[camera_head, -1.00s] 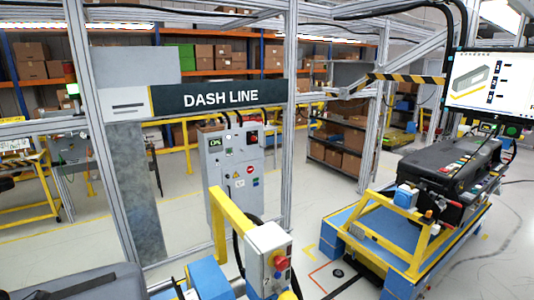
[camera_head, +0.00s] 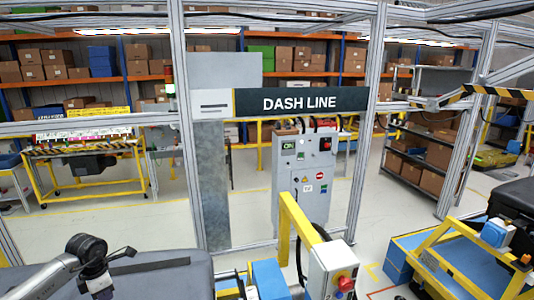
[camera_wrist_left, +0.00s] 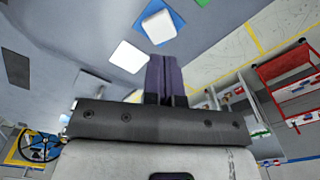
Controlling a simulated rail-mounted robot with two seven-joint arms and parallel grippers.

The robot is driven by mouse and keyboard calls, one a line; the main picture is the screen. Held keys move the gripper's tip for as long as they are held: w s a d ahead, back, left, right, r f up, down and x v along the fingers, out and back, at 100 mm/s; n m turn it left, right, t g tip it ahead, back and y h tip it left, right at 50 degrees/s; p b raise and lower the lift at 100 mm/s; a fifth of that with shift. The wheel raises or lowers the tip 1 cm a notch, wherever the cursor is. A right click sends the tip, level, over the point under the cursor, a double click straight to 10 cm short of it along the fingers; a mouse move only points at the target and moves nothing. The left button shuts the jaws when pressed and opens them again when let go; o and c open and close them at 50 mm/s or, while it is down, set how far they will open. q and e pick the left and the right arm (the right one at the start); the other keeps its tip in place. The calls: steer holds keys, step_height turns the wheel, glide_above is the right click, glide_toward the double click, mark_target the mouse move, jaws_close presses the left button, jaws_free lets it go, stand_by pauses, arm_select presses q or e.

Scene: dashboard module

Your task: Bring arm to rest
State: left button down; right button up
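My left gripper (camera_wrist_left: 165,62) shows in the left wrist view with its two dark fingers together and nothing visible between them. In the head view, a dark grey part of my left arm (camera_head: 88,262) shows at the lower left, in front of or above a dark grey dashboard-like body (camera_head: 165,272). I cannot tell whether they touch. My right arm and gripper are not in view.
A control box with a red button (camera_head: 332,272) on a yellow post stands at the bottom centre. A grey cabinet (camera_head: 303,175) stands behind it under the DASH LINE sign (camera_head: 300,102). A yellow and blue cart (camera_head: 450,262) is at the right. Open floor lies between.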

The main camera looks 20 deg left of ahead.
arm_select(q)
steer(key=shift+r+p, duration=0.3)
steer(key=shift+r, duration=0.45)
